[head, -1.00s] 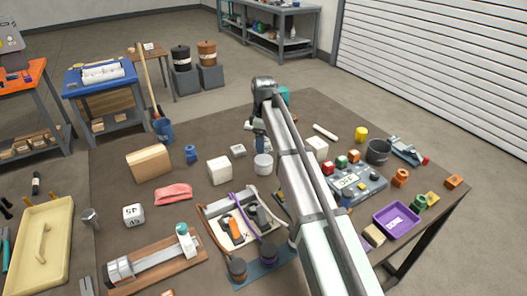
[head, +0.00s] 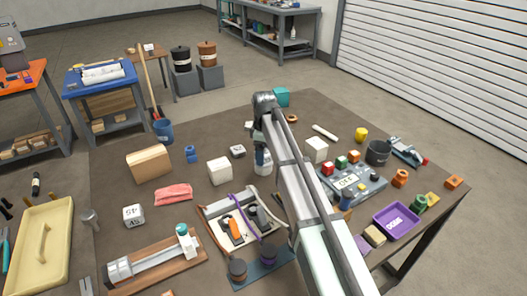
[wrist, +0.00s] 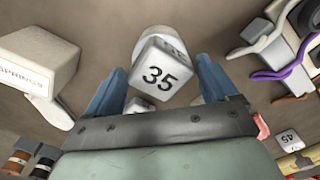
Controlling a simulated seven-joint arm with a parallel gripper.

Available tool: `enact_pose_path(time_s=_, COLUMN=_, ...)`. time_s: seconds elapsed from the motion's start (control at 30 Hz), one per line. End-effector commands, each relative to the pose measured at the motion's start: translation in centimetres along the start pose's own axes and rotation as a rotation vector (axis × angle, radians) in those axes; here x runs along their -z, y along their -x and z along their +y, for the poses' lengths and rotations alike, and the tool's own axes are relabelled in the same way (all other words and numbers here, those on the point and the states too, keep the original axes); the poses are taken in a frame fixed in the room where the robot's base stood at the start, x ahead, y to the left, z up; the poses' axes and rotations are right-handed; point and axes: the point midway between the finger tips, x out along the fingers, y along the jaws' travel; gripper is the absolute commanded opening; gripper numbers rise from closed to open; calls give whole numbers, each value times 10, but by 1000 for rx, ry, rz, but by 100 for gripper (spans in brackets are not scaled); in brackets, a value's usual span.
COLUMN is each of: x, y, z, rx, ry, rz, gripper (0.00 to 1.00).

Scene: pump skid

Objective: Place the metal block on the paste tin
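The metal block (wrist: 160,72) is a pale grey cube marked 35. In the wrist view it sits tilted between the blue fingers of my gripper (wrist: 161,68), turned at an angle to them. The fingers stand apart on either side, with slight gaps beside the block, so my gripper looks open. The white round paste tin (wrist: 146,34) shows behind and around the block; whether the block rests fully on it is hard to tell. In the head view my gripper (head: 262,158) is down at the tin (head: 263,171), and my arm partly covers the spot.
A white box (head: 219,171) and a small grey block (head: 238,151) stand left of the tin. A rack with purple and orange parts (head: 205,213) lies in front. A cube marked 45 (head: 133,215) is farther left. A white block (head: 316,149) stands to the right.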

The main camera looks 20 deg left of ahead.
Motion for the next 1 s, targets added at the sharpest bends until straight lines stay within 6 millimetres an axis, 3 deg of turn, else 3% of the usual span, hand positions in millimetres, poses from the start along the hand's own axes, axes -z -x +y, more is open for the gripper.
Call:
enact_pose_path(time_s=0.13, x=0, y=0, z=0, rx=0, ry=0, rz=0, gripper=100)
enact_pose_path(time_s=0.47, x=0, y=5, z=0, rx=0, ry=0, rz=0, gripper=100)
enact_pose_path(time_s=1.0, x=1, y=94, z=1, rx=-2, ry=0, rz=1, gripper=100)
